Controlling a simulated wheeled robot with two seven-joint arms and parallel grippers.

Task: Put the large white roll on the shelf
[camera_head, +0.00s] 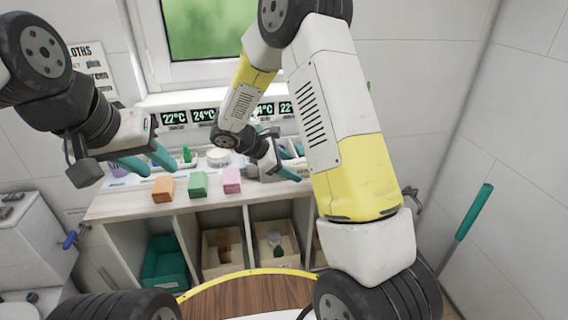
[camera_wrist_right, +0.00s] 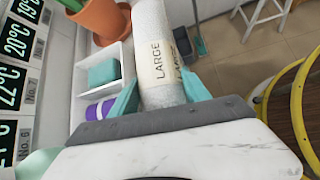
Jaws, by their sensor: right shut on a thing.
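The large white roll (camera_wrist_right: 160,70), with a beige band marked "LARGE", sits between the two teal fingers of my right gripper (camera_wrist_right: 156,92) in the right wrist view. The fingers are shut on it. In the head view my right gripper (camera_head: 291,173) is over the right part of the counter, and the roll cannot be made out behind my arm. My left gripper (camera_head: 155,164) is open and empty, above the counter's left end. A shelf unit (camera_head: 195,212) with open compartments under its white top stands ahead; my right arm covers its right part.
Orange (camera_head: 163,189), green (camera_head: 198,184) and pink (camera_head: 231,180) blocks stand along the counter's front edge. Compartments hold a teal bin (camera_head: 165,262) and beige bins (camera_head: 222,252). Temperature displays (camera_head: 203,115) line the back. The right wrist view shows an orange pot (camera_wrist_right: 100,18) and white tray (camera_wrist_right: 100,88).

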